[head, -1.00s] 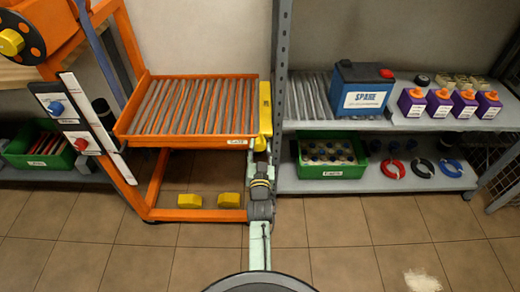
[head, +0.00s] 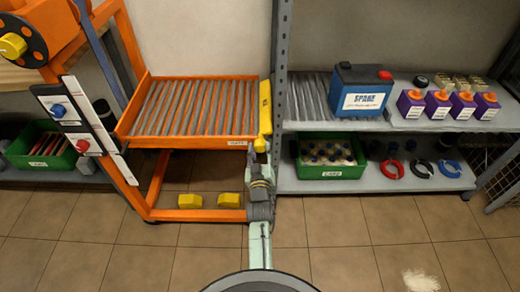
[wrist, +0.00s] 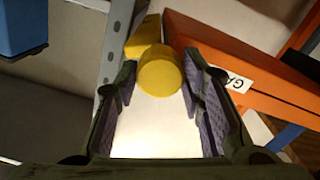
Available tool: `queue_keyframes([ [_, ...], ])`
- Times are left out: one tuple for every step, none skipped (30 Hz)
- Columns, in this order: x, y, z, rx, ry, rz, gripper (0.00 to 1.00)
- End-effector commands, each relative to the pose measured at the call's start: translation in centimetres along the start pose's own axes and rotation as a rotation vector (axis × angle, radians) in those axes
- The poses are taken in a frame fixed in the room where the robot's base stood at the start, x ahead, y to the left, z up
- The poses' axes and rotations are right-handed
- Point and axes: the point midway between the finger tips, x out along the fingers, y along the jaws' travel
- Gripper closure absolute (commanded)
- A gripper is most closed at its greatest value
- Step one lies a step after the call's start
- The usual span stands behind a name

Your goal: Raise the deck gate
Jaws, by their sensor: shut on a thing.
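The orange deck (head: 190,142) with its roller bed stands left of centre in the head view. The yellow gate (head: 265,105) stands upright along its right side, and a label plate is on the deck's front rim. A yellow round knob (wrist: 160,72) at the gate's near end lies between the finger pads in the wrist view. My gripper (wrist: 160,90) is shut on this knob. In the head view my gripper (head: 257,158) is just below the gate, partly hidden by my own arm.
A grey upright post (head: 281,60) stands close to the gate. Two yellow blocks (head: 190,201) lie on the orange lower frame.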

Motion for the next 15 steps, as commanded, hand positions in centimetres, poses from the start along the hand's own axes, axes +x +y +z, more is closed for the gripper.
queue_keyframes([
  [0.09, 0.06, -0.29, -0.046, 0.001, 0.000, 0.92],
  [0.09, 0.07, -0.27, -0.075, 0.001, 0.000, 0.92],
  [0.09, 0.08, -0.26, -0.112, 0.001, 0.000, 0.92],
  [0.09, 0.08, -0.26, -0.141, 0.000, 0.000, 0.92],
  [0.09, 0.09, -0.27, -0.170, 0.001, 0.000, 0.92],
  [0.09, 0.10, -0.30, -0.207, 0.001, 0.000, 0.92],
  [0.09, 0.10, -0.31, -0.237, 0.002, 0.001, 0.92],
  [0.10, 0.11, -0.33, -0.265, 0.002, 0.001, 0.92],
  [0.10, 0.11, -0.33, -0.303, 0.002, 0.001, 0.92],
  [0.10, 0.10, -0.33, -0.332, 0.002, 0.001, 0.92],
  [0.10, 0.10, -0.31, -0.359, 0.002, 0.001, 0.92],
  [0.10, 0.10, -0.29, -0.398, 0.001, 0.001, 0.92],
  [0.11, 0.11, -0.28, -0.426, 0.001, 0.001, 0.92],
  [0.11, 0.11, -0.28, -0.456, 0.001, 0.001, 0.92],
  [0.11, 0.12, -0.28, -0.493, 0.001, 0.001, 0.92],
])
